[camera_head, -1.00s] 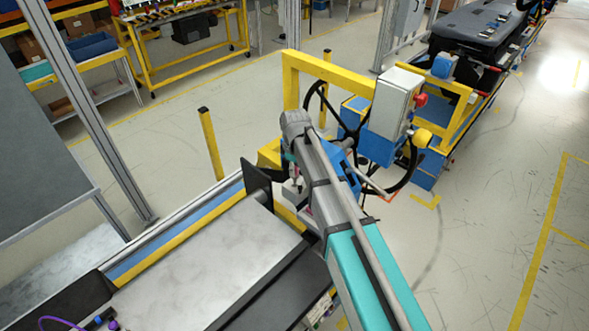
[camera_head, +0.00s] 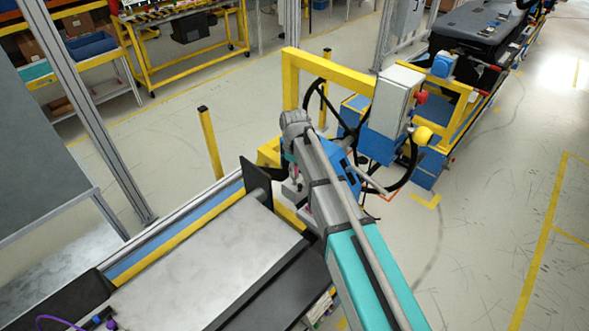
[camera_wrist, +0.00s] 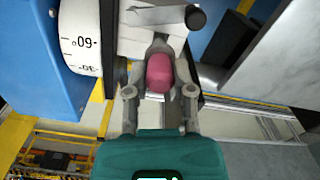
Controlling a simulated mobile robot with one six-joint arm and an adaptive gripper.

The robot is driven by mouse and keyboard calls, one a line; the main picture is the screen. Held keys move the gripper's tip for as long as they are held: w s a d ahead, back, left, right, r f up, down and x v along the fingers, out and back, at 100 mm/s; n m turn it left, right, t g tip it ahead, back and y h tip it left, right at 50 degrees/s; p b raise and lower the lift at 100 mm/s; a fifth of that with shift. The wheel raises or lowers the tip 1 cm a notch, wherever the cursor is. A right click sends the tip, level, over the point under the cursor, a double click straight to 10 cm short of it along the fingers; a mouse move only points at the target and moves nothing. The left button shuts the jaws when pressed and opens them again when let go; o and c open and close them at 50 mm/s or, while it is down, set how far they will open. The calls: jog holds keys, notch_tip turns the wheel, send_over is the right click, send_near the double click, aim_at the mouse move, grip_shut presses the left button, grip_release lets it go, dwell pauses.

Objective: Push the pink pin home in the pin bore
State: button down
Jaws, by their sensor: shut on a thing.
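The pink pin (camera_wrist: 159,73) shows in the middle of the wrist view, its rounded end towards the camera. My gripper (camera_wrist: 160,58) is shut on it, with one finger on either side. Beyond the pin is a pale grey block (camera_wrist: 148,36), which hides the pin's far end. I cannot see the bore or tell how deep the pin sits. In the head view my gripper (camera_head: 293,188) is at the near side of the blue and yellow station, mostly hidden by my own arm.
A white dial with numbers (camera_wrist: 80,42) and a blue housing (camera_wrist: 38,60) stand left of the fingers. A dark cylindrical knob (camera_wrist: 196,17) is just above right. A black handwheel (camera_head: 410,165) and a grey control box (camera_head: 395,103) stand behind my arm. Open floor lies right.

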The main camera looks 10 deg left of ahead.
jog(key=shift+f+b, duration=1.75)
jog(key=shift+f, duration=0.1)
jog(key=shift+c, duration=2)
grip_release()
jog(key=shift+r, duration=0.2)
notch_tip(320, 180, up, 10)
jog(key=p, duration=1)
jog(key=s+d+f+m+b, duration=0.4)
jog(key=d+m, duration=0.1)
jog(key=d, duration=0.6)
jog(key=s+d+f+m+b, duration=0.4)
jog(key=s+d+f+m, duration=0.1)
jog(key=d, duration=0.6)
jog(key=s+d+f+m+b, duration=0.4)
jog(key=s+d+m+b, duration=0.1)
jog(key=d, duration=0.7)
jog(key=shift+s+f, duration=0.2)
jog(key=shift+s, duration=0.05)
